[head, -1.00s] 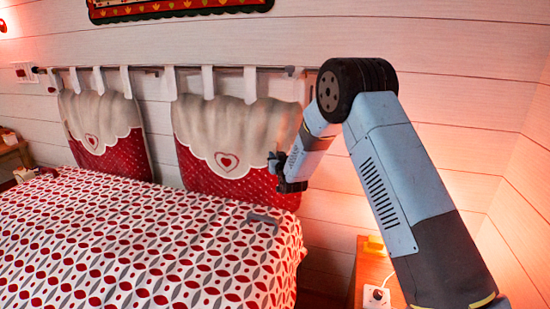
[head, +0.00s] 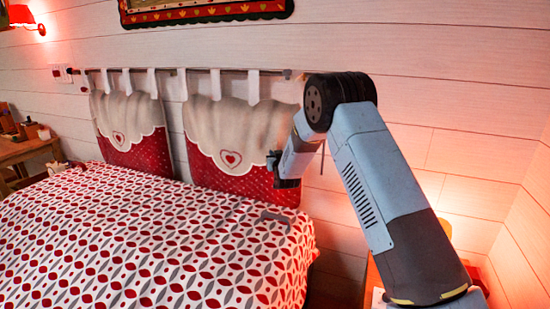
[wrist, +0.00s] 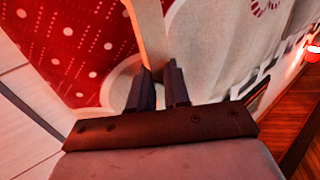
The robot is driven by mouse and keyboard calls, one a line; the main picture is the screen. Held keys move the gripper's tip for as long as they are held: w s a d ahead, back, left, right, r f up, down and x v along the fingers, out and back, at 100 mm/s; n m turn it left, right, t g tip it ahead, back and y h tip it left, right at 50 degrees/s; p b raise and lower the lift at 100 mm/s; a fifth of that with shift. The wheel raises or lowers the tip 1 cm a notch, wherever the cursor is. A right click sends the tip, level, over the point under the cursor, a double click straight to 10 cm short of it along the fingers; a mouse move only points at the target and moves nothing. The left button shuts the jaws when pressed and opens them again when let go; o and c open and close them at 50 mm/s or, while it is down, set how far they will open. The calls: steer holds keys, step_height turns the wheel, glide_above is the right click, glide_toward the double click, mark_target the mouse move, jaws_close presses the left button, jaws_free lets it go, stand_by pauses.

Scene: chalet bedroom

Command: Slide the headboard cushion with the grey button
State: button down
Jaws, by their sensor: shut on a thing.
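Two red and cream cushions with heart patches hang by fabric loops from a rod (head: 175,71) on the wall behind the bed: the left cushion (head: 122,110) and the right cushion (head: 222,120). My gripper (head: 277,170) is at the right edge of the right cushion, low down. In the wrist view my gripper (wrist: 161,72) is shut on the edge of this cushion (wrist: 215,45), which passes between the two fingers. I cannot make out a grey button on either cushion.
The bed (head: 160,240) with its red and grey patterned cover fills the left and front, just below the cushions. A framed picture (head: 205,10) hangs above. My arm covers part of the right side.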

steer(key=c, duration=1.1)
jaws_free()
steer(key=shift+s+a, duration=0.1)
steer(key=shift+s, duration=0.05)
steer(key=shift+s, duration=0.1)
steer(key=v, duration=1.3)
steer(key=shift+s, duration=0.2)
steer(key=shift+f, duration=0.1)
steer(key=x, duration=1.4)
steer(key=shift+d, duration=0.25)
